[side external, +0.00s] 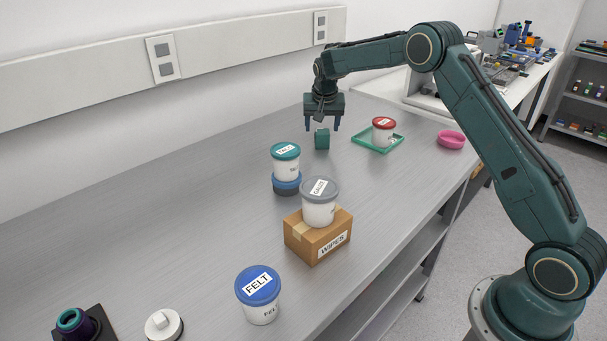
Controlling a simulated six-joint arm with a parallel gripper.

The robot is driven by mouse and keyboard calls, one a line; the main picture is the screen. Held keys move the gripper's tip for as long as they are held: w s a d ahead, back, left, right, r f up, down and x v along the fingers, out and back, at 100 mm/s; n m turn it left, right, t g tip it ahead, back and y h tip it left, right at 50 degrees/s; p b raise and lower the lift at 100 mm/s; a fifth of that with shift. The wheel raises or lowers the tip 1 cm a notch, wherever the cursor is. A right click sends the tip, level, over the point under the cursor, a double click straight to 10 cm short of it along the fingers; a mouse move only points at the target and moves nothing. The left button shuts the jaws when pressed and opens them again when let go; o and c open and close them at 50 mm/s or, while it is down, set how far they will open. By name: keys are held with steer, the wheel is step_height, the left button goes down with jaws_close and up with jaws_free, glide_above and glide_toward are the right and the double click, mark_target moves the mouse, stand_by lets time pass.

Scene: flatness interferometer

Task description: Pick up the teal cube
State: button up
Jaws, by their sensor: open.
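The teal cube (322,140) stands on the grey bench toward the far end, left of the green tray. My gripper (322,127) points straight down over the cube, with its two blue fingers apart. One finger shows to the left of the cube and one to the right, with their tips near the height of the cube's top. The fingers do not appear to touch the cube. Nothing is held. The exact gap between the gripper and the cube is hard to judge from this side.
A red-lidded tub (383,132) stands in a green tray (362,139); a pink bowl (451,139) is beyond. Nearer are a teal-lidded tub (286,163) on a dark blue-topped container (286,187), a grey-lidded tub (319,206) on a WIPES box (302,244), and a blue-lidded FELT tub (261,307).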

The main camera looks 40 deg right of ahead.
mark_target(322, 132)
steer(key=shift+x, duration=2.2)
steer(key=shift+s+d, duration=0.1)
steer(key=shift+s, duration=0.05)
steer(key=c, duration=1.2)
